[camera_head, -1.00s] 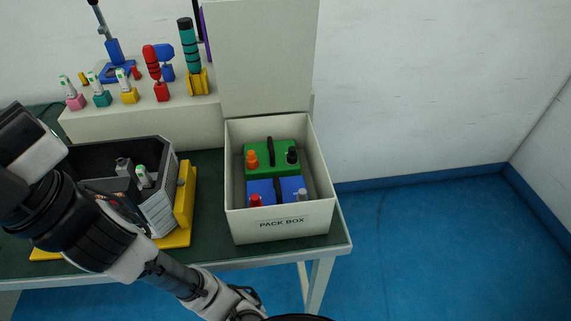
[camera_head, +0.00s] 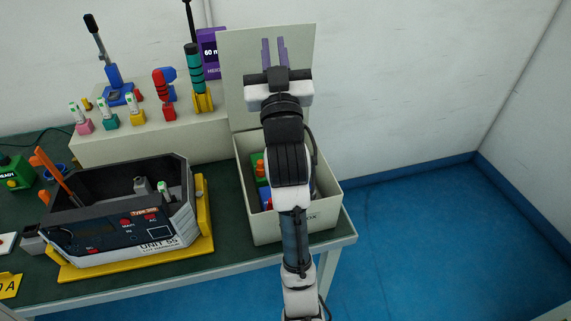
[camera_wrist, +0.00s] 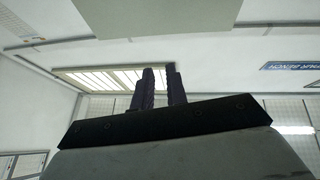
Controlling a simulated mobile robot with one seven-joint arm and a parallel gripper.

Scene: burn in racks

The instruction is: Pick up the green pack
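The green pack (camera_head: 256,158) sits in the back part of the pack box (camera_head: 252,222) in the head view. Only its left edge and an orange knob show; my arm hides the rest. A blue pack (camera_head: 264,193) is in front of it in the same box, also mostly hidden. My gripper (camera_head: 274,45) is raised above the box, fingers pointing up in front of the open lid. Its two fingers stand a little apart with nothing between them. The wrist view shows my gripper (camera_wrist: 161,75) empty against the ceiling; no pack shows there.
The box's lid (camera_head: 236,75) stands upright behind it. A dark open unit (camera_head: 130,235) on a yellow base is left of the box. A shelf (camera_head: 135,148) behind holds several small tools and coloured holders. The floor on the right is clear.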

